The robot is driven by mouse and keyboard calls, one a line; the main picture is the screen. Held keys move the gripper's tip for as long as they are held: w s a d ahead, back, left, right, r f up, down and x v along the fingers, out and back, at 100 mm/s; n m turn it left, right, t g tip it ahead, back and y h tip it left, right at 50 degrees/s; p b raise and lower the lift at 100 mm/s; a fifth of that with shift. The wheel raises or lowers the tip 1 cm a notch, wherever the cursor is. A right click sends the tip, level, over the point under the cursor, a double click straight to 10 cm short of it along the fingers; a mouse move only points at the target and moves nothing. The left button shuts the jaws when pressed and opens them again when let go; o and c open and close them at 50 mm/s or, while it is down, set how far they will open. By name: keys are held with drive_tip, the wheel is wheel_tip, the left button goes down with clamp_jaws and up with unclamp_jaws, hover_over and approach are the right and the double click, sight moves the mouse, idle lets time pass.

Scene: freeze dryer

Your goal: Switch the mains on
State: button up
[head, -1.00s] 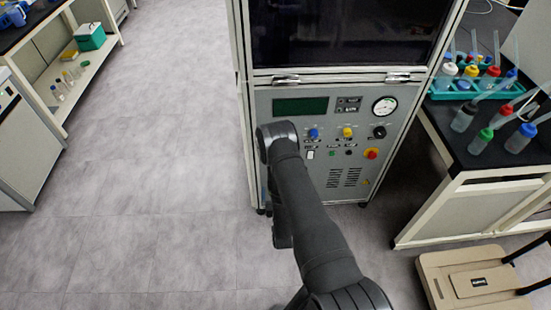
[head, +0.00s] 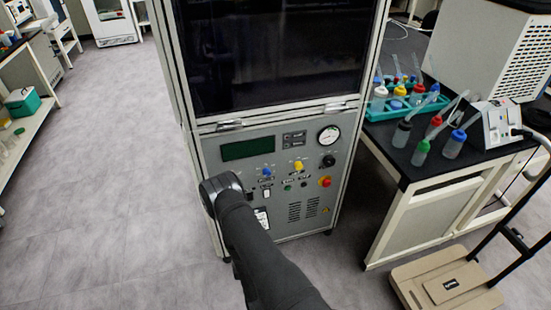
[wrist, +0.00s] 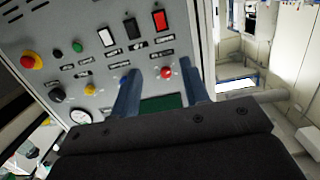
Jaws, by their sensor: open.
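The freeze dryer's grey control panel (head: 285,165) faces me; it shows upside down in the wrist view (wrist: 60,85). There, three rocker switches stand in a row: a red one (wrist: 159,19), a black one (wrist: 133,27) and a white one (wrist: 105,37). Their labels are too small to read, so I cannot tell which is the mains. My gripper (wrist: 159,68) is open and empty, its two fingers apart before the panel, with a round red lamp (wrist: 166,73) between them. The switches lie beyond the fingertips. In the head view my arm hides the gripper and the panel's lower left.
The panel also has a red-and-yellow stop button (head: 325,181), a blue knob (head: 267,171), a yellow knob (head: 298,166), a gauge (head: 329,135) and a green display (head: 248,149). A bench (head: 415,165) with bottles stands right, a cart (head: 447,283) in front of it. Left floor is clear.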

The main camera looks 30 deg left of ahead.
drive_tip(key=shift+w+a+m, duration=0.35)
drive_tip(key=shift+m, duration=0.15)
drive_tip(key=c, duration=0.7)
drive_tip(key=w+a+m, duration=0.1)
drive_tip(key=m, duration=0.1)
drive_tip(key=w+a+m+g+h, duration=0.1)
drive_tip(key=m, duration=0.1)
drive_tip(key=w+a+m, duration=0.1)
drive_tip(key=m, duration=0.1)
drive_tip(key=shift+w+a+r+h, duration=0.1)
drive_tip(key=shift+a+r+h, duration=0.1)
drive_tip(key=shift+r+h, duration=0.2)
clamp_jaws()
drive_tip(key=w+a+r+m+g, duration=0.1)
drive_tip(key=m, duration=0.2)
drive_tip(key=w+a+r+m+g+h, duration=0.1)
drive_tip(key=m, duration=0.3)
drive_tip(key=w+a+m+g+h, duration=0.1)
drive_tip(key=m, duration=0.3)
drive_tip(key=shift+w+a+r, duration=0.3)
drive_tip(key=shift+r, duration=0.1)
